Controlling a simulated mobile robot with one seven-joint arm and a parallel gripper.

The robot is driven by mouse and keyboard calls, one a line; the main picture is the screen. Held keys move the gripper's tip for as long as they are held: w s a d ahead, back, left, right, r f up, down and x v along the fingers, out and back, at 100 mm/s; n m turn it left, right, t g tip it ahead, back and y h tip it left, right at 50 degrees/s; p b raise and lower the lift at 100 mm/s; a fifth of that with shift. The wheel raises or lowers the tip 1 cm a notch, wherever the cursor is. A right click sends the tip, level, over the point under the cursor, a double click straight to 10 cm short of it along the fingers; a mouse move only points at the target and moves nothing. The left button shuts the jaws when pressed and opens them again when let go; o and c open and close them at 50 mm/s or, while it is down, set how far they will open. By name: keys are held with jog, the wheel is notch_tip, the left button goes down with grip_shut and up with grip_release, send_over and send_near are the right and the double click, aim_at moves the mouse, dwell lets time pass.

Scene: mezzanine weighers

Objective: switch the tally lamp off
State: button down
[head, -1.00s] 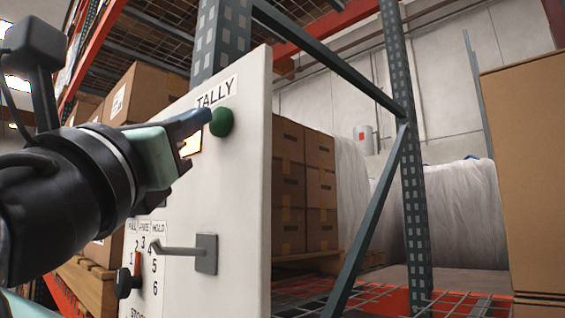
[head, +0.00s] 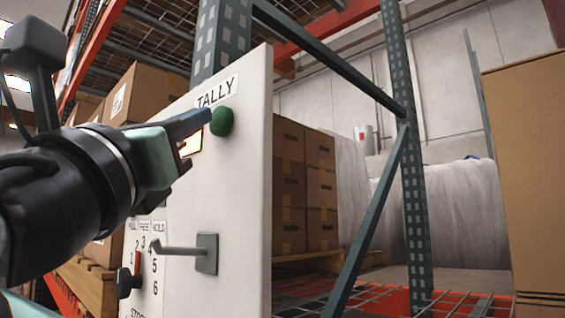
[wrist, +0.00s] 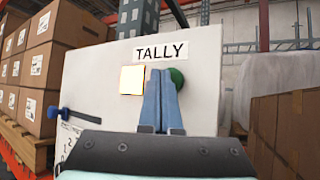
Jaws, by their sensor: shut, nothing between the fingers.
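The tally panel (head: 245,170) is a white upright board with a "TALLY" label (head: 217,93) near its top. A green round button (head: 222,121) sits under the label at the right. The tally lamp (head: 192,142) is a small square left of the button, mostly behind my gripper in the head view; in the wrist view the lamp (wrist: 132,80) glows pale with an orange edge. My gripper (head: 205,116) is shut and empty, its blue fingertips at the green button, seeming to touch it. In the wrist view the fingers (wrist: 161,75) cover the button's left part.
Below on the panel are a grey lever (head: 185,250), a black knob (head: 127,283) and a numbered scale. Rack posts and a diagonal brace (head: 370,215) stand right of the panel. Stacked cartons (head: 305,190) stand behind, and a large box (head: 530,180) stands at far right.

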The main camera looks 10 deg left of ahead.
jog(key=shift+w, duration=0.1)
dwell(0.3)
jog(key=shift+w+d, duration=0.25)
dwell(0.3)
jog(key=shift+s+a, duration=0.2)
jog(key=shift+s, duration=0.1)
